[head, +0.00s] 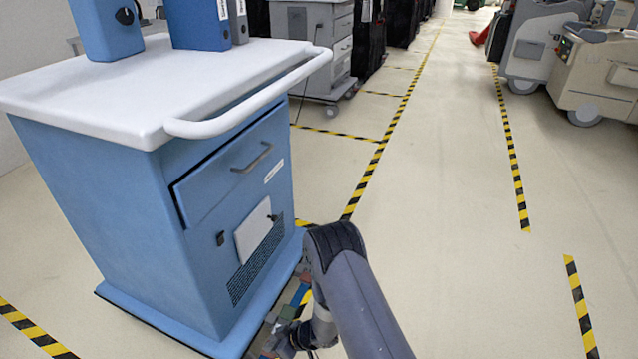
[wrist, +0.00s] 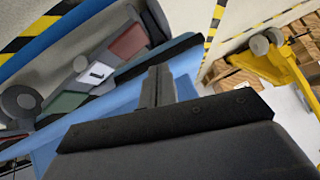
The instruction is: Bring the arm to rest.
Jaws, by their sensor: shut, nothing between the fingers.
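My arm (head: 355,290) reaches up from the bottom edge of the head view, bends at a dark elbow and folds back down beside the blue cart (head: 150,230). Its far end is low and partly cut off by the bottom edge there. In the wrist view my gripper (wrist: 158,85) has its two dark fingers together, with nothing between them. Behind the fingers lies a blue surface with red, green and grey pieces near it, one with a white label marked 1. I cannot tell whether the gripper touches anything.
The cart has a white top and handle (head: 250,95), with blue binders (head: 198,25) on it. Grey machines (head: 600,75) stand at the far right. Open floor with striped tape lies between. A yellow pallet truck (wrist: 270,62) and wooden pallets show in the wrist view.

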